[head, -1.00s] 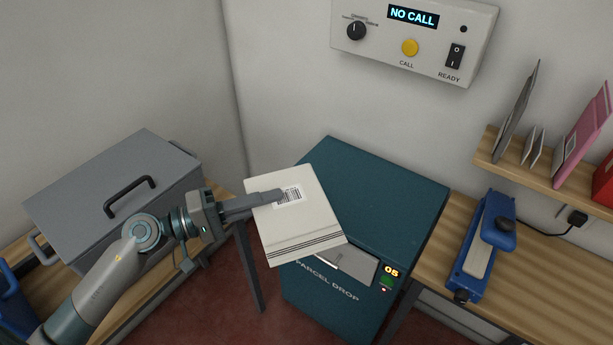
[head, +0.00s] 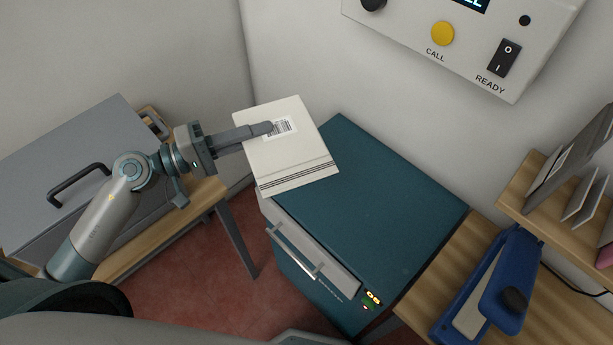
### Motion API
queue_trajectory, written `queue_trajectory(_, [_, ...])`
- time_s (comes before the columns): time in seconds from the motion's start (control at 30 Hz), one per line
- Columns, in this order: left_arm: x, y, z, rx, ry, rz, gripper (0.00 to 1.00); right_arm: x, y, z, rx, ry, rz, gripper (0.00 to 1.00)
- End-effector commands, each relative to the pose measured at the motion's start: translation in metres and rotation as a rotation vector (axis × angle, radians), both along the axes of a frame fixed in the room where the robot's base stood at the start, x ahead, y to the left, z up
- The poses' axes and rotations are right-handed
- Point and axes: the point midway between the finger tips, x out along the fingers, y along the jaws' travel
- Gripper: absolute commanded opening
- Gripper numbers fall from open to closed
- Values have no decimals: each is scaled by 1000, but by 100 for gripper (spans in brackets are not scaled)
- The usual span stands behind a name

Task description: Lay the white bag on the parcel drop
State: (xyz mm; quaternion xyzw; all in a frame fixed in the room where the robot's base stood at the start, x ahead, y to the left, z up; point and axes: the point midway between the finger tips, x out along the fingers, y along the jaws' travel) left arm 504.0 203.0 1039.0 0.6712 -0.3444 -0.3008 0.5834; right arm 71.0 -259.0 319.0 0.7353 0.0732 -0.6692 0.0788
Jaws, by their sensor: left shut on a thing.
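The white bag (head: 290,165) is flat, with a barcode label and dark stripes near its front edge. My left gripper (head: 262,130) is shut on its left side, with a finger across the top face near the label. The parcel drop (head: 385,205) is a teal cabinet with a handle and a small lit display on its front. The bag overlaps the cabinet's far left corner in the picture. I cannot tell whether it touches the top. My right gripper is not in view.
A grey lidded box (head: 75,165) stands on the wooden table at left. A blue device (head: 490,290) lies on the right counter, below a shelf with upright envelopes. A control panel (head: 470,40) hangs on the wall. Most of the cabinet top is clear.

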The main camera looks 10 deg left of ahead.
Motion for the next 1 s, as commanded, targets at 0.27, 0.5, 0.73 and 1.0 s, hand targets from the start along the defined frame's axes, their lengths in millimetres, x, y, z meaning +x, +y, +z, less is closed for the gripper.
queue_trajectory(0.27, [0,0,0,0,0,0,0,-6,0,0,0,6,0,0])
queue_trajectory(0.5, [0,0,0,0,0,0,0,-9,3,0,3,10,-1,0])
queue_trajectory(0.73, [5,-3,0,8,13,8,0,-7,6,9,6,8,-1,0])
queue_trajectory(1.0, [26,-16,-14,53,80,55,0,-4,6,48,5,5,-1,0])
